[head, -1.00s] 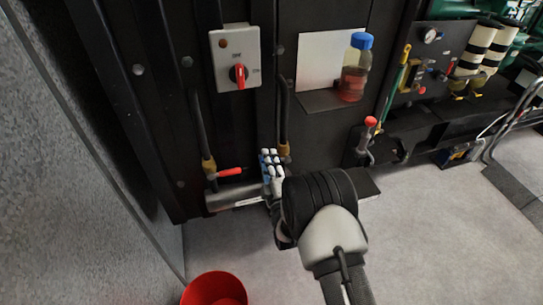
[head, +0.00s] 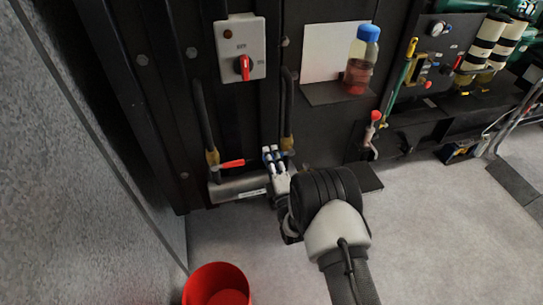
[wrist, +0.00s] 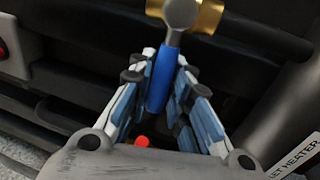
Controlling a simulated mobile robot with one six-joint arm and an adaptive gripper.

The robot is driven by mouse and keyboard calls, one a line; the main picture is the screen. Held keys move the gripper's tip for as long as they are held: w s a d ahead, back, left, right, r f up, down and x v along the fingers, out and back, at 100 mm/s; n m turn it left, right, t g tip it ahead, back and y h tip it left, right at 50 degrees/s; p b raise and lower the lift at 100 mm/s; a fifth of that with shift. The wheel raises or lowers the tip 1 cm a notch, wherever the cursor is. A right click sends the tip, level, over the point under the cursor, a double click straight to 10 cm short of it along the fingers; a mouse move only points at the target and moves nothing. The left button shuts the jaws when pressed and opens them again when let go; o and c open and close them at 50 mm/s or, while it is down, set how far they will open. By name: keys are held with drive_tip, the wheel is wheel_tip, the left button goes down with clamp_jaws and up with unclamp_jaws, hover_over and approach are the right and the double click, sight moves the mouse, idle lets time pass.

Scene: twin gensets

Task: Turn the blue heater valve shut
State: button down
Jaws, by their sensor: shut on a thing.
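The blue valve handle (wrist: 162,80) shows in the wrist view, with its metal stem on a brass valve body (wrist: 205,14). It points back between the fingers of my gripper (wrist: 163,92), which are shut around it. In the head view my gripper (head: 273,156) is at the right end of the grey heater cylinder (head: 238,187), below the right brass fitting (head: 287,143). The blue handle cannot be told from my fingers there. The left valve has a red handle (head: 232,163) lying roughly level, pointing right.
A switch box (head: 241,48) with a red knob is above. A shelf (head: 338,94) holds a blue-capped bottle (head: 362,58). A red-knobbed lever (head: 375,118) is to the right. A red bucket (head: 216,284) stands on the floor.

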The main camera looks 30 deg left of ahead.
drive_tip(key=shift+f, duration=0.25)
drive_tip(key=c, duration=1.5)
unclamp_jaws()
drive_tip(key=shift+r, duration=0.15)
drive_tip(key=shift+s+d, duration=0.1)
drive_tip(key=v, duration=1.2)
